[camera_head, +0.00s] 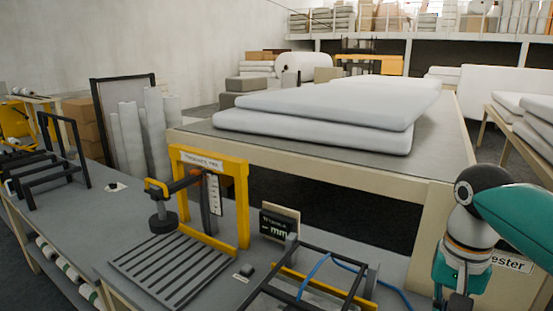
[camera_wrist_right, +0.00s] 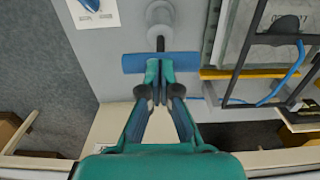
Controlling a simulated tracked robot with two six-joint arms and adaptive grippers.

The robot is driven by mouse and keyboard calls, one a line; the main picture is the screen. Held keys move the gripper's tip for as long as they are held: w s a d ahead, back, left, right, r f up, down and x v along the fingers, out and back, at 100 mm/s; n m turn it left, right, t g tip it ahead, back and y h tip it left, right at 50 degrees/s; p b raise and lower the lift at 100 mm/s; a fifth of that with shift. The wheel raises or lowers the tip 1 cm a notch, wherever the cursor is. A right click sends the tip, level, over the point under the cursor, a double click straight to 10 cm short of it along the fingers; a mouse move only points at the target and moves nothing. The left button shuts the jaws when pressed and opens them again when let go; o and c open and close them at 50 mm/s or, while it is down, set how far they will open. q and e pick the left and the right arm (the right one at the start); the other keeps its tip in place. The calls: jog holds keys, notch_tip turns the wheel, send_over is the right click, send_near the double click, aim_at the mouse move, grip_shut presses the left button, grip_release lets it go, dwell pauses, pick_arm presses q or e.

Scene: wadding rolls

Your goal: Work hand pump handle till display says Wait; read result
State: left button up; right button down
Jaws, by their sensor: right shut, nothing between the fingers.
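The pump's blue crossbar handle (camera_wrist_right: 132,63) shows in the right wrist view, on a thin dark rod below a grey round body (camera_wrist_right: 160,14). My right gripper (camera_wrist_right: 160,72) is shut, its fingertips overlapping the middle of the bar in the picture; nothing is held, and I cannot tell whether they touch it. In the head view my teal right arm is at the right edge; the pump handle is not visible there. A dark display (camera_head: 277,225) stands beside the yellow rig, showing "mm" below a line too small to read. My left gripper is out of view.
The yellow thickness rig (camera_head: 242,205) with a slatted plate (camera_head: 172,268) stands on the grey bench. A black frame (camera_head: 330,262) with a blue hose is right of it. White wadding slabs (camera_head: 310,136) lie on the table behind. A card (camera_wrist_right: 96,14) lies left of the pump.

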jog(key=shift+f+b, duration=1.4)
jog(key=shift+f, duration=0.7)
jog(key=shift+r, duration=0.1)
notch_tip(320, 180, up, 6)
jog(key=p, duration=0.6)
jog(key=shift+r+p, duration=0.15)
jog(key=shift+p, duration=0.25)
